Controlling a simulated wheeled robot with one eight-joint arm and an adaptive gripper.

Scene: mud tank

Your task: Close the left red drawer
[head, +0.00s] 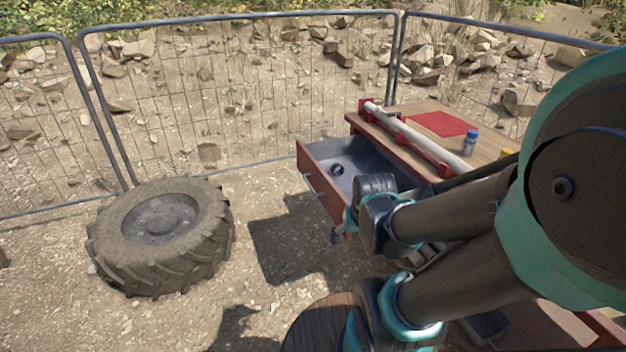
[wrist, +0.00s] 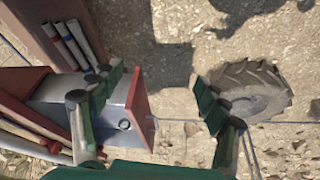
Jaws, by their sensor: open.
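The red drawer (head: 309,187) stands pulled out from the left end of the workbench in the head view. It has a red front with a handle and a grey inside holding a small dark ring (head: 337,169). In the wrist view, its red front (wrist: 139,108) and grey inside show between the fingers of my gripper (wrist: 158,82). My gripper is open and empty. One finger overlaps the drawer's inside, and the other is out past its front. I cannot tell contact or height. In the head view my arm hides most of the gripper and part of the drawer.
The workbench top (head: 482,128) carries a pipe (head: 412,136) in red holders, a red mat (head: 438,123) and a blue-capped bottle (head: 470,143). Several tube-like tools (wrist: 70,45) show beside the drawer. A large tyre (head: 160,235) lies left on open ground. A wire fence (head: 240,90) runs behind.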

